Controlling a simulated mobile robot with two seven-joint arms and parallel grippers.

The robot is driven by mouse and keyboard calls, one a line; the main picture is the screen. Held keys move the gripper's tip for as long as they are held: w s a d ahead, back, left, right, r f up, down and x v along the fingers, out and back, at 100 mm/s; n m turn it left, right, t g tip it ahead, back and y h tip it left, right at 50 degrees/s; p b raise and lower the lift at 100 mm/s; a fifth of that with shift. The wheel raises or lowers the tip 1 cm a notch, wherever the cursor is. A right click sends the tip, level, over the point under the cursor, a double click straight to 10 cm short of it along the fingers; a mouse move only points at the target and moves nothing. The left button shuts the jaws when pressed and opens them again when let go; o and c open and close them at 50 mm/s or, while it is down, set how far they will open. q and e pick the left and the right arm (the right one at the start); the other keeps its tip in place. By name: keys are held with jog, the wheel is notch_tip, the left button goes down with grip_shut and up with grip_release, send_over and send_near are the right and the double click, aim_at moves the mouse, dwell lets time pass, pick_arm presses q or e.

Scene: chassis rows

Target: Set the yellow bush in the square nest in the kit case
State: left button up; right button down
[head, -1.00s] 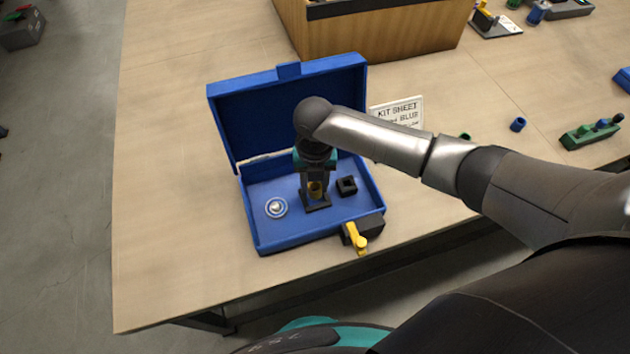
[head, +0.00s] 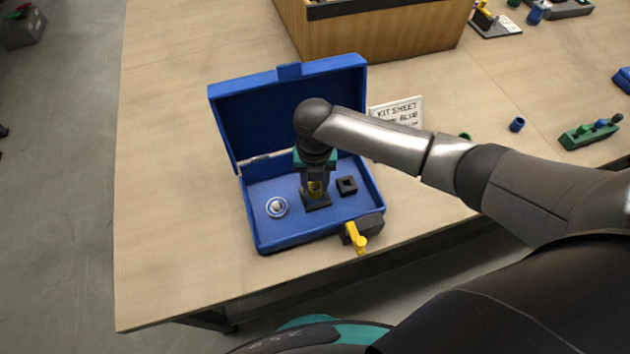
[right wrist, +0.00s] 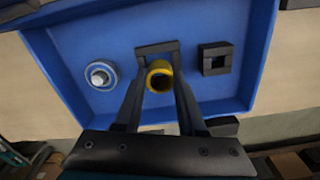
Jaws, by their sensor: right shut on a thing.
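The yellow bush (right wrist: 159,76), a short hollow tube, is held between the fingers of my right gripper (right wrist: 160,84); it also shows in the head view (head: 315,187). The open blue kit case (head: 262,232) lies under it. A black square-edged nest (head: 318,204) is right below the bush, mostly hidden by it and the fingers; its far edge shows in the wrist view (right wrist: 157,48). I cannot tell whether the bush touches it. A smaller black block with a square hole (head: 346,185) sits to its right. My left gripper is not in view.
A round blue-and-white piece (head: 277,207) sits at the left in the case. A black block with a yellow lever (head: 357,238) is at the case's front right corner. The raised lid (head: 225,125) stands behind. A kit sheet sign (head: 397,113) and wooden box (head: 380,35) are beyond.

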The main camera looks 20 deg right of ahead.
jog(key=shift+f, duration=0.2)
jog(key=shift+f+b, duration=0.85)
jog(key=shift+f, duration=0.15)
jog(key=shift+c, duration=2.1)
grip_release()
notch_tip(320, 180, up, 15)
jog(key=p, duration=0.3)
jog(key=shift+r, duration=0.15)
